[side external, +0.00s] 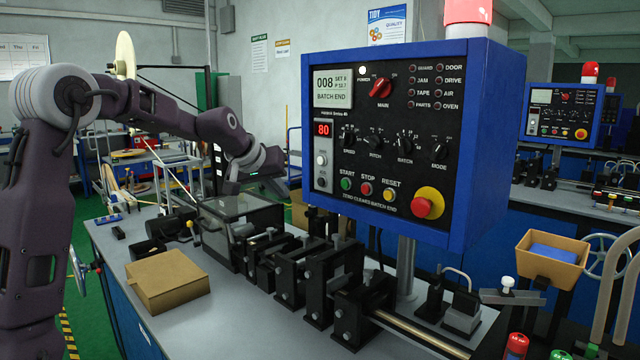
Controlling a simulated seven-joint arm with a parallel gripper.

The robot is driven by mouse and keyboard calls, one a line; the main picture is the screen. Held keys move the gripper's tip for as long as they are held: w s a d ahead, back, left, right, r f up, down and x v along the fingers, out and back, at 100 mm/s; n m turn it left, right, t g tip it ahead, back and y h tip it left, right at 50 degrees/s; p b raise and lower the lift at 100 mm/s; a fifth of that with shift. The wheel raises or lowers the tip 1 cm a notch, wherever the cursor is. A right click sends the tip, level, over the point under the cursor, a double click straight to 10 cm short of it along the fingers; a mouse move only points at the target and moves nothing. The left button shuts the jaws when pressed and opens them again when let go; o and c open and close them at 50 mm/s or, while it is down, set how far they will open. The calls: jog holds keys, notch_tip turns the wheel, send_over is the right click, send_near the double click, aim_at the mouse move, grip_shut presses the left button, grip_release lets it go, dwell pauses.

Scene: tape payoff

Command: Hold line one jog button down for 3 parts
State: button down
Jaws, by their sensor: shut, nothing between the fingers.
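The near control panel (395,140) is a blue box with a black face. Its display (333,88) reads 008, SET 8 and BATCH END, and a red readout (323,129) shows 80. A white button (321,159) sits below the readout, above a dark one; their labels are too small to read, so I cannot tell which button is the jog. My gripper (231,187) is shut and empty, left of the panel and above the clear-covered box. It looks apart from the panel's buttons. Its fingertips are small and dark here.
Green START (346,184), red STOP (366,188) and yellow RESET (388,193) buttons line the panel's bottom, beside a red emergency stop (423,206). A cardboard box (167,281), clear-covered box (240,222) and black roller stands (318,275) occupy the bench. A second panel (560,112) stands behind.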

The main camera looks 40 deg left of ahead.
aim_at(321, 182)
jog(key=shift+w, duration=4.4)
jog(key=shift+w, duration=0.45)
jog(key=shift+w, duration=0.4)
dwell(2.7)
